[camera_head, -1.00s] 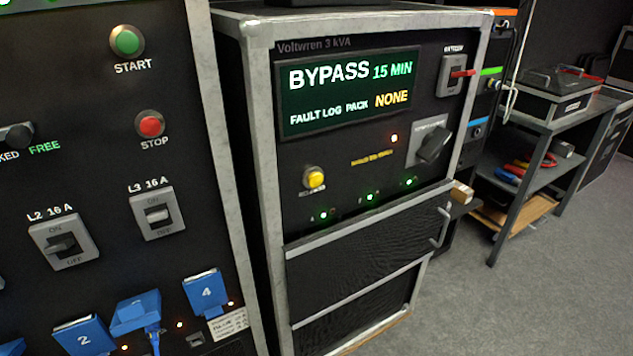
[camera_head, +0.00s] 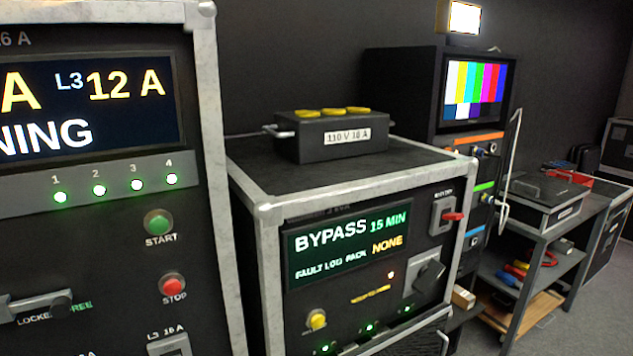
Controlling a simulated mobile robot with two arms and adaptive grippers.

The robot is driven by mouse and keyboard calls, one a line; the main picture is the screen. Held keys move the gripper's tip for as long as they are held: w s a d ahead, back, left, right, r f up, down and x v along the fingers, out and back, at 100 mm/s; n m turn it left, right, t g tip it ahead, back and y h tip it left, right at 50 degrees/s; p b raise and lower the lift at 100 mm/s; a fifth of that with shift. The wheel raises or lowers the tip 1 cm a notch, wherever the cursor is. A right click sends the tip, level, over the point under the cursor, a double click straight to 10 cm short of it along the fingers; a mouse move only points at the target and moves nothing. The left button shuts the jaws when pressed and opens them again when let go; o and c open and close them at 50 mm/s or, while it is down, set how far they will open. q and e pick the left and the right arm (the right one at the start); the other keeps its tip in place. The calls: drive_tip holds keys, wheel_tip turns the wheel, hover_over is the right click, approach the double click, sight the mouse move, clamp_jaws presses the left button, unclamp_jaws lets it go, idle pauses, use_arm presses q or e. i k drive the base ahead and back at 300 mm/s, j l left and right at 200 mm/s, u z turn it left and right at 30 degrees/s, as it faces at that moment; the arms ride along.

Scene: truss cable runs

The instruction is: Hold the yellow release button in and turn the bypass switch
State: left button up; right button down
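The yellow release button (camera_head: 316,319) is on the lower left of the UPS front panel, below the green display (camera_head: 345,250) that reads BYPASS, 15 MIN, FAULT LOG PACK NONE. The bypass switch appears to be the dark rotary knob (camera_head: 429,275) on a grey plate at the panel's lower right; its label is too small to read. The knob sits tilted on its plate. Neither of my grippers shows in the view, and nothing touches the button or the knob.
A small switch with a red lever (camera_head: 452,217) is at the panel's upper right. A black box with yellow caps (camera_head: 333,136) stands on the unit. A taller rack (camera_head: 215,150) with START and STOP buttons stands close on the left. A tool bench (camera_head: 540,245) stands at the right.

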sight(318, 320)
drive_tip(key=i+l+u, duration=0.25)
drive_tip(key=l+u, duration=0.25)
drive_tip(key=l, duration=0.65)
drive_tip(key=l+u, duration=0.45)
drive_tip(key=l, duration=0.7)
